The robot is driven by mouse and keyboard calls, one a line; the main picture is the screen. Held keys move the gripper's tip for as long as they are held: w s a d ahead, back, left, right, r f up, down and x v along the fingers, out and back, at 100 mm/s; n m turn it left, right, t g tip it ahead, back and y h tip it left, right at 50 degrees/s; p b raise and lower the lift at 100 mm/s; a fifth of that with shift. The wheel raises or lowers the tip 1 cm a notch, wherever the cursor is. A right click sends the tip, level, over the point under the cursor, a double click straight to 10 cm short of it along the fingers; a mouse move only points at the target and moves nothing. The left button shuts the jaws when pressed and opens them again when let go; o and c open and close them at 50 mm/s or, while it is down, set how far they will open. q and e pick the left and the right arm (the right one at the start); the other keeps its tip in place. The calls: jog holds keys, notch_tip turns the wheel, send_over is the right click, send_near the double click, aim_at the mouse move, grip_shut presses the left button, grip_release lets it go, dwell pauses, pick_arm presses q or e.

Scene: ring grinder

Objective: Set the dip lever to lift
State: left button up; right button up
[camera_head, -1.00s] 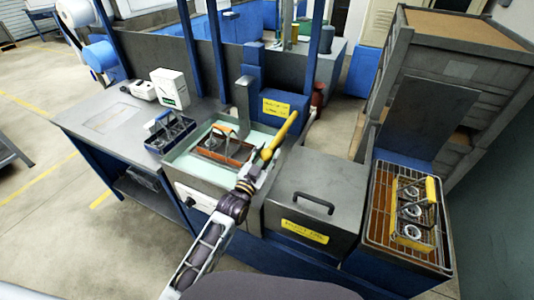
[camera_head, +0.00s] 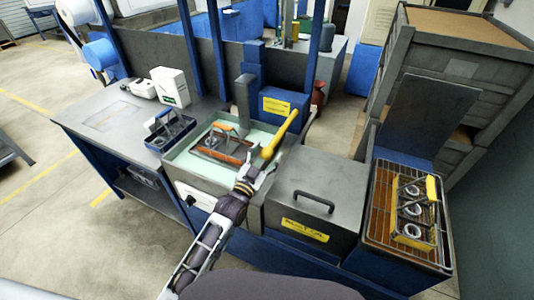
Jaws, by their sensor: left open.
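The dip lever (camera_head: 281,132) is a yellow-handled bar that slants up to the right beside the blue lift housing (camera_head: 288,108) with a yellow label. My left gripper (camera_head: 262,172) is open just below the lever's lower end, in front of the bath tank. Whether its fingers touch the lever I cannot tell. The bath tank (camera_head: 180,163) holds pale green liquid, with an orange-edged rack (camera_head: 222,150) in it under a grey upright post (camera_head: 243,100). My right gripper is not in view.
A closed grey lidded box (camera_head: 345,190) with a handle stands right of the tank. Farther right, a wire tray (camera_head: 378,215) holds a yellow rack (camera_head: 413,210) of rings. A blue rack (camera_head: 165,130) and a white box (camera_head: 171,88) stand on the left bench.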

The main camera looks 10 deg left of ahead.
pick_arm(q)
jog(key=v, duration=1.1)
dwell(0.4)
